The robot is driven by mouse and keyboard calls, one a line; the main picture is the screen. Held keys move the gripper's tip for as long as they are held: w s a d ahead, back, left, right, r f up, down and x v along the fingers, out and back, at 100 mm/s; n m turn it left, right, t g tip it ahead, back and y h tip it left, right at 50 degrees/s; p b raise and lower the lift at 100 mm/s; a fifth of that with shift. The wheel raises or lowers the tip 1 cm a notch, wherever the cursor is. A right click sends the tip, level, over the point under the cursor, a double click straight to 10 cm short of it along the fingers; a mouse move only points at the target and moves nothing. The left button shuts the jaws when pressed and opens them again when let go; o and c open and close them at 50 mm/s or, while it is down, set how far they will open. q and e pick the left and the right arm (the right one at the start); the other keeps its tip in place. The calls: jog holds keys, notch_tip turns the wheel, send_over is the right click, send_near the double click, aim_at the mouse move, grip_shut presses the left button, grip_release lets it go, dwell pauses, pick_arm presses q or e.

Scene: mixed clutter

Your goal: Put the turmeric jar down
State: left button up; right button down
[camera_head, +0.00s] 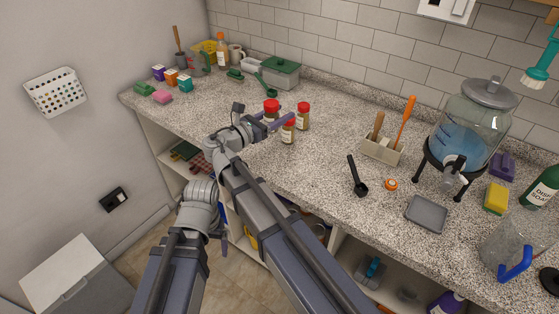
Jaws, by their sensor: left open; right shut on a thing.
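Three small jars with red lids stand close together on the speckled counter. My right gripper (276,121) reaches over the counter and is shut on the rearmost left jar (271,105), which seems to be the turmeric jar; its label is too small to read. The gripper hides its lower part, so I cannot tell whether it touches the counter. The other jars (303,116) and (288,132) are just right of the fingers. My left gripper (223,238) is open, low in front of the counter edge, and mostly hidden by my arms.
The counter (325,150) is clear between the jars and the utensil holder (381,149). A black scoop (357,176), an orange-rimmed item (391,184) and a grey tray (426,214) lie to the right. A drink dispenser (468,130) stands behind. A green-lidded container (279,72) is at the back left.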

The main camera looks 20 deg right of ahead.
notch_tip(320, 180, down, 10)
jog(key=b, duration=1)
jog(key=shift+w+f, duration=0.1)
jog(key=shift+f, duration=0.05)
jog(key=c, duration=0.7)
grip_release()
jog(key=shift+f, duration=0.1)
jog(key=o, duration=0.5)
